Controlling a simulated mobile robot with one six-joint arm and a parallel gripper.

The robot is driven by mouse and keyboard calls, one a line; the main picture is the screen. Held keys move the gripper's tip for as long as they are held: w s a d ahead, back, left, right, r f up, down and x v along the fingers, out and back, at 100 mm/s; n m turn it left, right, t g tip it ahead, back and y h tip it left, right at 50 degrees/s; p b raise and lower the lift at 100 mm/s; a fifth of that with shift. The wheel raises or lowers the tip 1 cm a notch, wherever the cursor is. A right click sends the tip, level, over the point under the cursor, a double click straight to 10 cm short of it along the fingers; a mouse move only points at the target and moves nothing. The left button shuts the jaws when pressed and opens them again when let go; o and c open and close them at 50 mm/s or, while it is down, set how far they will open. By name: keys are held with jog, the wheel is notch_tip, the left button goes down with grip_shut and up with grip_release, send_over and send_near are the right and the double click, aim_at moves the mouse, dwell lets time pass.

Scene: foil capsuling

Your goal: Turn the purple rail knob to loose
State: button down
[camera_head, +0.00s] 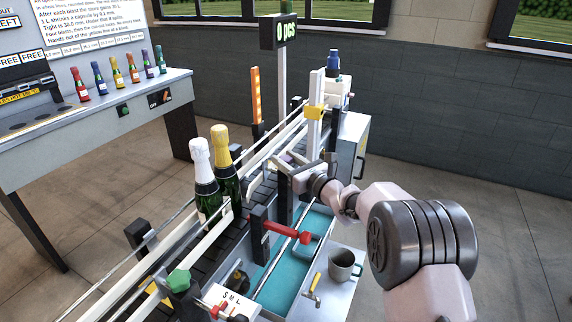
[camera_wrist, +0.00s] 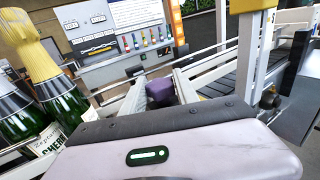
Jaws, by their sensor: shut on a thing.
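The purple rail knob (camera_wrist: 160,90) shows in the wrist view between the two fingers of my gripper (camera_wrist: 159,94). My gripper is shut on it, and the fingers hide its sides. In the head view my gripper (camera_head: 286,168) reaches in over the conveyor's guide rails from the right, and the knob is mostly hidden there. No loose or tight marking on the knob can be read.
Two bottles, one white-topped (camera_head: 201,165) and one gold-topped (camera_head: 222,160), stand on the conveyor left of my gripper. A yellow-clamped post (camera_head: 314,112) stands behind.

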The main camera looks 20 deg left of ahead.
jog(key=shift+n+g+y, duration=0.4)
jog(key=shift+g, duration=0.3)
jog(key=c, duration=0.9)
grip_release()
jog(key=p+v, duration=0.2)
jog(key=v, duration=1.5)
jog(key=shift+s+d+p, duration=0.15)
jog(key=shift+p, duration=0.15)
